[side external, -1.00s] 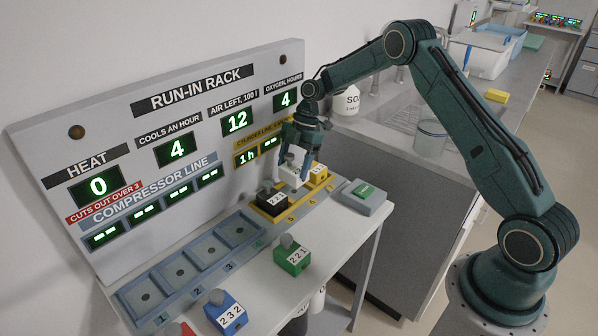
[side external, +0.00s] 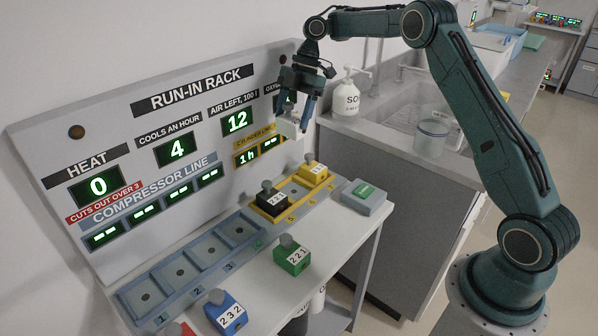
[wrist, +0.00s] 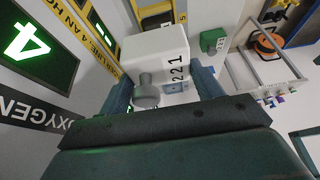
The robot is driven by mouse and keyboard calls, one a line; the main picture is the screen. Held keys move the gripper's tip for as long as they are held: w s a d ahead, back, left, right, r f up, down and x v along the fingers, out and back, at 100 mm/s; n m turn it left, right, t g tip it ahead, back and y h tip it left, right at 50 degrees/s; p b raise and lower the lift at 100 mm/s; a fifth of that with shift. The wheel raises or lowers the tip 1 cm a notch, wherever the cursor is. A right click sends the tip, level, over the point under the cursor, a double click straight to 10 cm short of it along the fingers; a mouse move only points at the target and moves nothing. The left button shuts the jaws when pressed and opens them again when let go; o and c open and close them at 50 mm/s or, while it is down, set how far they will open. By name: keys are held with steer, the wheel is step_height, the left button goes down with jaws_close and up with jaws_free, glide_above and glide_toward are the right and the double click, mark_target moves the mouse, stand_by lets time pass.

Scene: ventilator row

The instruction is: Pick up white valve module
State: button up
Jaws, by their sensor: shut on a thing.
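The white valve module (side external: 289,128) is held up in the air in front of the right part of the rack panel, clear of the slot strip. In the wrist view the white module (wrist: 160,48) fills the space between the fingers, with its grey knob toward the camera and a number label on its side. My gripper (side external: 296,117) is shut on it, one finger on each side. In the side view the fingers and the panel's bright display partly confuse its outline.
A black module (side external: 272,201) and a yellow module (side external: 314,173) sit in the yellow strip, with an empty slot (side external: 293,190) between them. A green module (side external: 292,256) and a blue module (side external: 226,313) stand on the bench in front. The blue compressor slots (side external: 180,270) are empty.

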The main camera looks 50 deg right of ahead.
steer(key=shift+r, duration=0.2)
steer(key=shift+s+a, duration=0.1)
stand_by(0.6)
steer(key=shift+s+a+r, duration=0.25)
steer(key=shift+s+a, duration=0.2)
steer(key=shift+a, duration=0.15)
steer(key=s+a+f, duration=0.1)
steer(key=s+a, duration=0.3)
steer(key=s, duration=0.3)
steer(key=s+a, duration=0.3)
steer(key=s, duration=0.5)
step_height(320, 180, down, 17)
steer(key=shift+w+r, duration=0.1)
steer(key=shift+r, duration=0.05)
steer(key=shift+a+f, duration=0.1)
steer(key=shift+f, duration=1.8)
steer(key=shift+f, duration=0.15)
